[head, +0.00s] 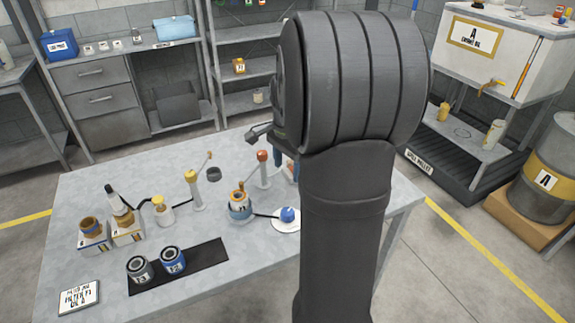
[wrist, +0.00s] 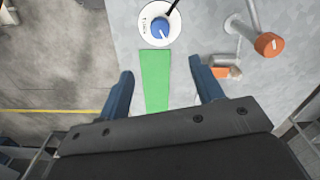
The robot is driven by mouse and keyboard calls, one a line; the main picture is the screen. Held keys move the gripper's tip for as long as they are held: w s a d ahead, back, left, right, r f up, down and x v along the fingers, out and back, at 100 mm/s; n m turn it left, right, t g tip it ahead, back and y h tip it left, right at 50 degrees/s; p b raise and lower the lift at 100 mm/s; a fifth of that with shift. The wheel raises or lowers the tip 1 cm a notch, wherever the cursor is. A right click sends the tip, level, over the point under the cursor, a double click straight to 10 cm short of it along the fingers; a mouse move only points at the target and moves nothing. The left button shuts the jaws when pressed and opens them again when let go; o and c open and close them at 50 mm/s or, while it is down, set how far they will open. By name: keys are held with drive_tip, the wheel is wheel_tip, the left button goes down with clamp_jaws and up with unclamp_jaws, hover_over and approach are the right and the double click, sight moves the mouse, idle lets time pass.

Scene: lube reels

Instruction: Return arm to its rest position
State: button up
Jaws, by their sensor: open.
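My arm, dark grey, fills the centre right of the head view and hides most of my gripper there. In the wrist view my gripper (wrist: 163,84) shows two blue fingers spread apart, with nothing held between them. Below the fingers lie the grey table top (wrist: 200,50) and a green strip (wrist: 156,75). Beyond the fingertips is a white disc (wrist: 150,12) with a blue knob (wrist: 159,25). An orange-capped post (wrist: 269,45) stands to the right of the fingers.
The worktable (head: 70,200) also bears a blue can (head: 172,260) and a grey can (head: 139,269) on a black mat, a label card (head: 78,297), and several posts and bottles. Shelves (head: 240,103) stand behind. A white tank (head: 480,45) and yellow drum (head: 547,180) are at right.

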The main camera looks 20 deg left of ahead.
drive_tip(key=shift+f, duration=0.15)
wheel_tip(320, 180, down, 17)
drive_tip(key=shift+f, duration=0.15)
idle(0.6)
drive_tip(key=shift+f, duration=0.25)
drive_tip(key=shift+r+n, duration=0.25)
drive_tip(key=shift+n, duration=0.55)
drive_tip(key=n, duration=1)
drive_tip(key=shift+n, duration=2.2)
